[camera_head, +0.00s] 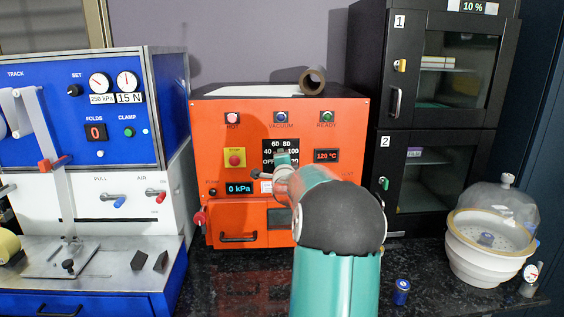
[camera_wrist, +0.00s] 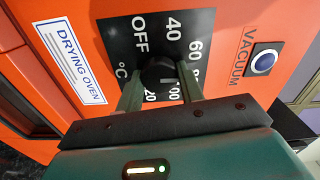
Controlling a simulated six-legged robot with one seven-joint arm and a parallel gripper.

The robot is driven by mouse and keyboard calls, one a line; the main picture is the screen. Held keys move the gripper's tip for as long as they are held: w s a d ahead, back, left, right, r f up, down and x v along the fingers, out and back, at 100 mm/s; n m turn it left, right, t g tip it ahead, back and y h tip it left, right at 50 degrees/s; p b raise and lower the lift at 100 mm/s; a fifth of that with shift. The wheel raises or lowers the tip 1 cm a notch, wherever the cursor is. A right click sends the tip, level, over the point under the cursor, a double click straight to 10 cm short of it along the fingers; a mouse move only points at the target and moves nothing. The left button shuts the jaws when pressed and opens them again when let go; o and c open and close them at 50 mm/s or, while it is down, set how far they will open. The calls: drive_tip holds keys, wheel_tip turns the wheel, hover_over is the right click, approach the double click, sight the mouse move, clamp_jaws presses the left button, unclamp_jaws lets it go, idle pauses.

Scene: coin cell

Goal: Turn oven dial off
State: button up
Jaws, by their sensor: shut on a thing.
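The orange drying oven (camera_head: 212,140) stands in the middle of the head view. Its black dial (camera_wrist: 157,72) sits on a black scale plate (camera_wrist: 115,40) marked OFF, 40, 60 and further numbers. My gripper (camera_wrist: 162,85) has one finger on each side of the dial and is shut on it. A short pale mark shows on the dial's face, but I cannot tell which number it points to. In the head view my gripper (camera_head: 284,160) and arm hide the dial and part of the scale.
A VACUUM button (camera_wrist: 263,61) is right of the dial in the wrist view. A yellow and red stop button (camera_head: 235,158) is left of my gripper in the head view. A blue machine (camera_head: 75,110) stands left, a black cabinet (camera_head: 440,115) right.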

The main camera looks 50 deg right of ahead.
drive_tip(key=n, duration=2.3)
idle(0.4)
drive_tip(key=o, duration=1)
drive_tip(key=shift+a, duration=0.1)
